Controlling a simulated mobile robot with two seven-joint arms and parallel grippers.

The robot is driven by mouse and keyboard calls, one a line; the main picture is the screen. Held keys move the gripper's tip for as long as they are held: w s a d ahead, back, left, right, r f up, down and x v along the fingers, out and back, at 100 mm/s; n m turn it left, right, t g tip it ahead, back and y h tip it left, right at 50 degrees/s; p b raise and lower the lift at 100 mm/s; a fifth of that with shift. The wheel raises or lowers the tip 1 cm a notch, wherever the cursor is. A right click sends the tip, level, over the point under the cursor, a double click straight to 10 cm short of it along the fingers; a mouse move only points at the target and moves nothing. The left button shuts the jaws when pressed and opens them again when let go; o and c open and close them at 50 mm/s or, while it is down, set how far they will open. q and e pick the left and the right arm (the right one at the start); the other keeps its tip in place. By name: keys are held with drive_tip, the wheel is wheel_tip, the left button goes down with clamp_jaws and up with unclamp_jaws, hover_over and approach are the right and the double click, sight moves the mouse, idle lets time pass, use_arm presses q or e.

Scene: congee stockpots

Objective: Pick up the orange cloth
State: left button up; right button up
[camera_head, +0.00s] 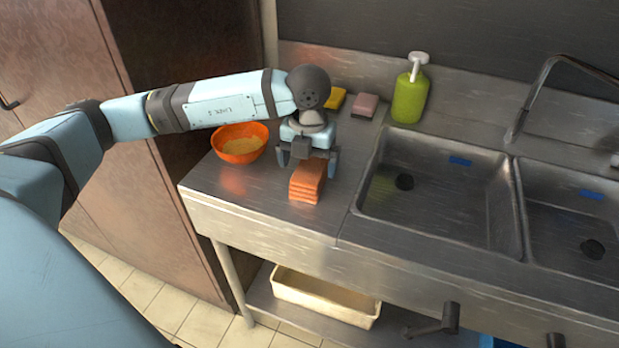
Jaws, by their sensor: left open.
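The orange cloth (307,182) lies folded in a stack of layers on the steel counter, left of the sinks. My left gripper (307,164) is at the far end of the cloth, pointing down, with its fingers apart, one on each side of it. I cannot tell whether the fingers touch the cloth. The hand hides the far end of the cloth. My right gripper is not in the view.
An orange bowl (241,146) with pale yellow contents stands left of the gripper. A yellow sponge (336,99), a pink sponge (366,105) and a green pump bottle (409,97) stand behind. Two sink basins (435,205) lie right. The counter front is bare.

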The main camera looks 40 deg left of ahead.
sight(310, 170)
use_arm(q)
wheel_tip(310, 170, down, 3)
drive_tip(key=shift+w+d+f, duration=0.1)
drive_tip(key=c, duration=1)
